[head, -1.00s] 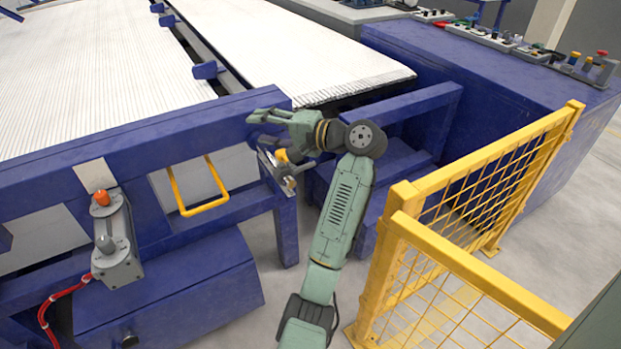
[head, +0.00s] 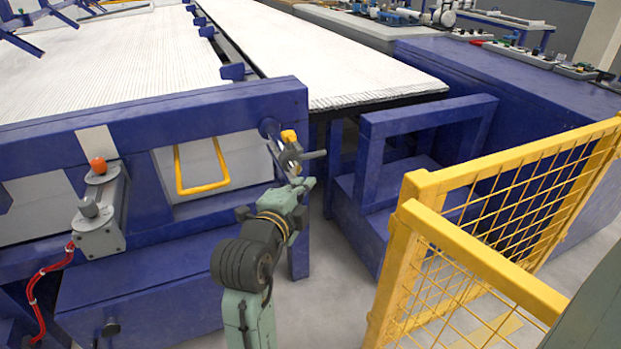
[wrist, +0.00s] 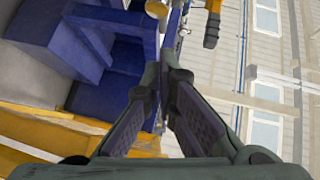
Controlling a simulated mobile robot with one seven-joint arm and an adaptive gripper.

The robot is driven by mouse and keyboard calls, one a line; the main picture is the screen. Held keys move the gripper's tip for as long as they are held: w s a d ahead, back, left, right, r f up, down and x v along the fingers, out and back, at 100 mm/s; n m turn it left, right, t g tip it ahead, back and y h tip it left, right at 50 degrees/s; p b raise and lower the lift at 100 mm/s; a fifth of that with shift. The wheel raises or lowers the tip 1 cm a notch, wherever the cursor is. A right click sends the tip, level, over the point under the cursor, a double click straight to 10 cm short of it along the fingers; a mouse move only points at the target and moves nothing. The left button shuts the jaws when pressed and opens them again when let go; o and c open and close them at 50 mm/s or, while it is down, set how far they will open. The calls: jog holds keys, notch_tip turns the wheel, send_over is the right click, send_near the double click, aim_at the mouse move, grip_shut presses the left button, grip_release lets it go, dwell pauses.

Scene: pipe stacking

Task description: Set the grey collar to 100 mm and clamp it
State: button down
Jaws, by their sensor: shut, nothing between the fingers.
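A grey collar (head: 291,157) with a yellow-orange knob (head: 289,136) and a grey lever sits at the end of the blue beam, on what looks like a short rod (head: 269,130). No scale or reading can be made out. My gripper (head: 306,184) is just below the collar in the head view, fingers pointing up towards it. Contact cannot be told. In the wrist view my gripper (wrist: 167,70) has its fingertips together with nothing between them. Beyond the tips are a round yellowish knob (wrist: 157,9) and a yellow-and-black part (wrist: 212,28).
The blue beam (head: 200,112) is left of my gripper, with a yellow handle (head: 203,187) beneath. A yellow mesh fence (head: 470,215) stands to the right. A lower blue frame (head: 425,120) is behind. Open floor (head: 325,280) shows between machine and fence.

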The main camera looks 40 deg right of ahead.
aim_at(317, 156)
jog(key=w+d+f+m+p, duration=0.1)
jog(key=w+d+f+p, duration=0.1)
jog(key=w+d, duration=0.5)
jog(key=shift+d+g+h+p, duration=0.4)
jog(key=shift+d+p, duration=0.1)
jog(key=shift+d, duration=0.85)
jog(key=shift+f, duration=0.1)
jog(key=w+b, duration=0.2)
jog(key=shift+w+d+f, duration=0.1)
jog(key=shift+w+d, duration=0.2)
jog(key=shift+w, duration=0.1)
